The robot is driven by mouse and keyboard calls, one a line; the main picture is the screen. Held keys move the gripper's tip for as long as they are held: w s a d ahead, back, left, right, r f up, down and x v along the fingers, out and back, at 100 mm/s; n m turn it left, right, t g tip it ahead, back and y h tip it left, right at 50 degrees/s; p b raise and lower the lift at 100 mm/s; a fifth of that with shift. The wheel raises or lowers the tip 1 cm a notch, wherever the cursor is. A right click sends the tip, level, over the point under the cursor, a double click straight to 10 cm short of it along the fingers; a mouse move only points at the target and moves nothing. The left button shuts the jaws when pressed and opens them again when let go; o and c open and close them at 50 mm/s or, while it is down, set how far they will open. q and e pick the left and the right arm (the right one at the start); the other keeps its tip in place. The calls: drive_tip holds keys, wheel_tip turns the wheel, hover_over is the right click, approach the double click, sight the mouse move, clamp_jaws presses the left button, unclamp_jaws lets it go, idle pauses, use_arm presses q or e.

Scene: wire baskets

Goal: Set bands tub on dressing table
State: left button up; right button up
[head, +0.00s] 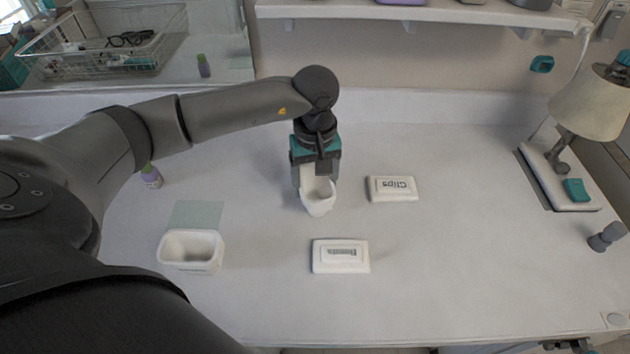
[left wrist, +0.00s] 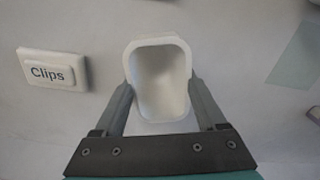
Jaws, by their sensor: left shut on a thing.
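My left gripper (head: 317,188) points down over the middle of the white dressing table (head: 450,275). It is shut on a small white open tub (head: 320,206), with a finger on each side. In the left wrist view the tub (left wrist: 160,48) sits upright between the fingers (left wrist: 160,100) and looks empty. No label shows on it, and I cannot tell whether its base touches the table. A second white open tub (head: 190,265) stands at the left front. My right gripper is not in view.
A lid marked Clips (head: 392,189) lies right of the held tub; another labelled lid (head: 340,256) lies in front. A pale green square (head: 195,215) and purple bottle (head: 151,177) are left. A lamp (head: 590,105) stands right. The right-centre tabletop is clear.

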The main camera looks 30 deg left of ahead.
use_arm(q)
drive_tip(key=o, duration=1.5)
drive_tip(key=shift+r, duration=0.15)
wheel_tip(320, 180, up, 8)
drive_tip(key=p, duration=0.5)
idle(0.6)
drive_tip(key=shift+f, duration=0.2)
